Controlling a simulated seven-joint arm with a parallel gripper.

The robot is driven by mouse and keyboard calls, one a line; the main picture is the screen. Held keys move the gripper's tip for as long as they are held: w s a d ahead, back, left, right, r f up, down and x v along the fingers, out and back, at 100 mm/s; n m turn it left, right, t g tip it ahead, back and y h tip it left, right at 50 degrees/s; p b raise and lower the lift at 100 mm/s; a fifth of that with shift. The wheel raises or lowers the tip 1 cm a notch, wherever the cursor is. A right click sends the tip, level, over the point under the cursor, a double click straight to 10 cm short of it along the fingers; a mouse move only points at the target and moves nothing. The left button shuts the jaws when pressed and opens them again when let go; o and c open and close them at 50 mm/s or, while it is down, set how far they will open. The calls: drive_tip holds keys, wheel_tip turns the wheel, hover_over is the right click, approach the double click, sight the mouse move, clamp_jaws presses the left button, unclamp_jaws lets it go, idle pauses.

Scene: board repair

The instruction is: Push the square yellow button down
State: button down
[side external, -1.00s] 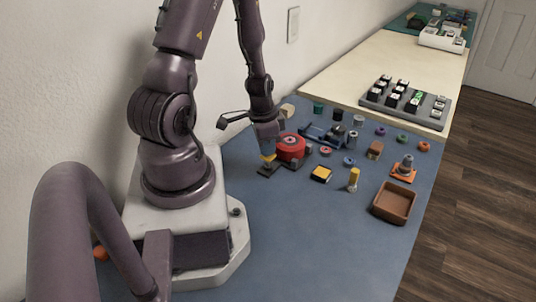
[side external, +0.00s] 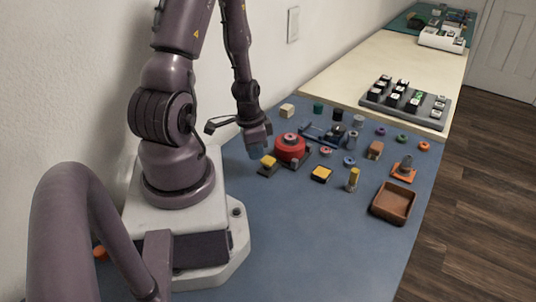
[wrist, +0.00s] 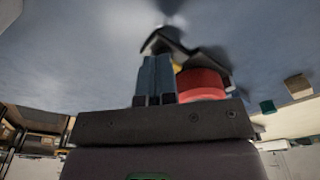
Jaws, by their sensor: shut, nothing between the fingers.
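A yellow block-like piece on a dark flat base (side external: 268,162) stands left of the red round thing. A squarish yellow-topped piece with dark sides (side external: 320,173) lies on the blue mat further right. I cannot tell for sure which one is the square yellow button. My gripper (side external: 258,153) is shut and empty, just behind and left of the yellow piece on the dark base, apparently above the mat. In the wrist view my two blue-grey fingers (wrist: 155,78) are together, and they partly hide a bit of yellow (wrist: 177,66) beyond them.
The red round thing (side external: 290,147) stands close to my gripper; it also shows in the wrist view (wrist: 201,86). The front of the blue mat (side external: 310,250) is clear.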

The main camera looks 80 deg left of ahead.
wheel_tip(320, 180, up, 13)
drive_tip(key=s, duration=0.1)
drive_tip(key=shift+s, duration=0.15)
idle(0.6)
idle(0.4)
drive_tip(key=w+d+r+t, duration=0.2)
drive_tip(key=d+r, duration=0.6)
drive_tip(key=d, duration=0.1)
drive_tip(key=w+d+r+t, duration=0.2)
drive_tip(key=d+r, duration=0.7)
drive_tip(key=d, duration=0.1)
drive_tip(key=shift+w+d+m, duration=0.15)
drive_tip(key=shift+w+m, duration=0.15)
drive_tip(key=shift+w, duration=0.05)
